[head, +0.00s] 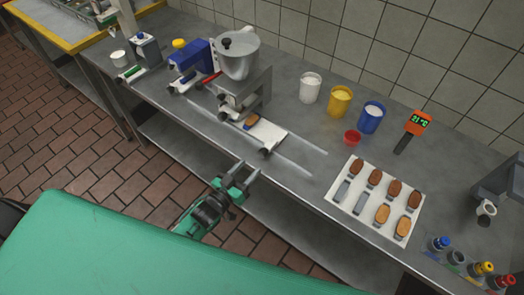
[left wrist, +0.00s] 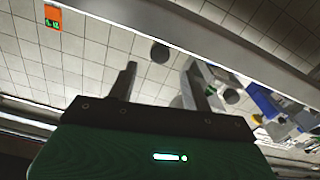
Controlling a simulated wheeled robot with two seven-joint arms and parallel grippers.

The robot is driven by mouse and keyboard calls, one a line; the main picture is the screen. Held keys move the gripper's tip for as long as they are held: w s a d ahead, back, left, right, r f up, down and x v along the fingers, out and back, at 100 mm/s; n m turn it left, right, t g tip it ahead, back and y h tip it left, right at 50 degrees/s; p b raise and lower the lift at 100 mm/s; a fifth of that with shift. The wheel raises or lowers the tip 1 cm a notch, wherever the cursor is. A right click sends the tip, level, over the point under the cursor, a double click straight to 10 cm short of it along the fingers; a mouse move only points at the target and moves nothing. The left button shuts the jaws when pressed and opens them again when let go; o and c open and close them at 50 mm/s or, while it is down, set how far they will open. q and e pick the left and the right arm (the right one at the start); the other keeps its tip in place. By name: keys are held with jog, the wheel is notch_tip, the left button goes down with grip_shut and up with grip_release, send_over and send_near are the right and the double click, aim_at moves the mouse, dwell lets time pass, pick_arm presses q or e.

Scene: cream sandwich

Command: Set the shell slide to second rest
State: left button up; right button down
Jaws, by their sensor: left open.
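The shell slide is a white plate (head: 270,135) on two pale rails (head: 290,166) below the hopper machine (head: 238,60). One brown oval shell (head: 252,121) lies on its left part, under the nozzle. A dark round knob (head: 265,152) is at the plate's front edge. My left gripper (head: 247,172) is open and empty in front of the bench edge, just short of the knob and apart from it. In the left wrist view, a dark round knob (left wrist: 160,52) shows beyond the gap between my open fingers (left wrist: 160,75). Rest marks cannot be made out. My right gripper is out of view.
A white tray (head: 343,212) with brown shells lies to the right. White (head: 310,87), yellow (head: 340,101) and blue (head: 370,117) tubs and a red cup (head: 352,137) stand behind. An orange temperature display (head: 418,123) stands further right. The right rail stretch is clear.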

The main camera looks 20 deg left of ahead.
aim_at(261, 155)
pick_arm(q)
jog(key=p+x, duration=0.2)
jog(key=x, duration=0.6)
jog(key=shift+w+d+f, duration=0.1)
jog(key=shift+w, duration=0.1)
